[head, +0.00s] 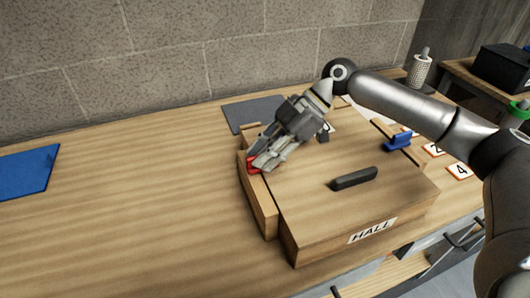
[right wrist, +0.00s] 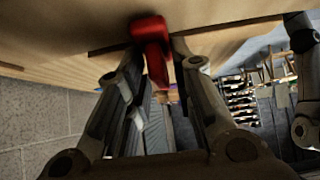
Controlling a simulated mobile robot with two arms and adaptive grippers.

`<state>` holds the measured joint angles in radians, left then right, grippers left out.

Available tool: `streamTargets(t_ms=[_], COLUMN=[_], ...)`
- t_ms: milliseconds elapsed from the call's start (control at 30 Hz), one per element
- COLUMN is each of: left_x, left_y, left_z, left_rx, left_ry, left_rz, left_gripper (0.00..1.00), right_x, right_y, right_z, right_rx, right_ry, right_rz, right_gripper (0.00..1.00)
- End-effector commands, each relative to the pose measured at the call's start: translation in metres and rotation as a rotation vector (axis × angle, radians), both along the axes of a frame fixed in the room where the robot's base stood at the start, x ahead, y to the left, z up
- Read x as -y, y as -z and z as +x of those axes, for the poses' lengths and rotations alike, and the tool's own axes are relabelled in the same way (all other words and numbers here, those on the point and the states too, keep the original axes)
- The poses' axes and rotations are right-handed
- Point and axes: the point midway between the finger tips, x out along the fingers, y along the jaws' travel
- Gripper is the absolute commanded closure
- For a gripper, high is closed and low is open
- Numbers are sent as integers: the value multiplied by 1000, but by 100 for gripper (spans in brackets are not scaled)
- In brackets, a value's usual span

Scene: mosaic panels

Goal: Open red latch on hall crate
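The wooden hall crate (head: 310,252) stands on the bench with a "HALL" label (head: 371,230) on its front and a dark handle (head: 354,178) on its closed lid. The red latch (head: 254,166) is on its left side, partly hidden by my right gripper (head: 262,163). In the right wrist view, the red latch (right wrist: 152,38) sticks out from the wood between the two fingertips (right wrist: 158,55), which are drawn in close on both sides of its lever. My left gripper is not in view.
A blue latch (head: 398,142) is on the crate's right side. A blue mat (head: 26,171) lies at the far left, and a dark grey mat (head: 252,113) lies behind the crate. The bench left of the crate is clear.

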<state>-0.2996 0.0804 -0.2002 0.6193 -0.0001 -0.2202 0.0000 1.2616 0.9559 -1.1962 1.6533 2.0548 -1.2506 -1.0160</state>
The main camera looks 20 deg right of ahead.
Motion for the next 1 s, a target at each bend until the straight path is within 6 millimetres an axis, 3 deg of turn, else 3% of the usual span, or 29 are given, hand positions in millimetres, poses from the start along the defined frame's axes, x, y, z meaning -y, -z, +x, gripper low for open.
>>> streamTargets(t_ms=[100, 467, 1000], left_x=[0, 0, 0], left_y=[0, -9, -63], left_z=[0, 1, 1], left_rx=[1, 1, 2], left_ry=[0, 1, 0], left_rz=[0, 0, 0], left_gripper=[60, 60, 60], right_x=[0, 1, -4], right_y=[0, -1, -6], right_z=[0, -3, -18], right_rx=[-1, -1, -2], right_ry=[1, 64, 498], right_rz=[0, -1, 1], right_gripper=[100, 100, 100])
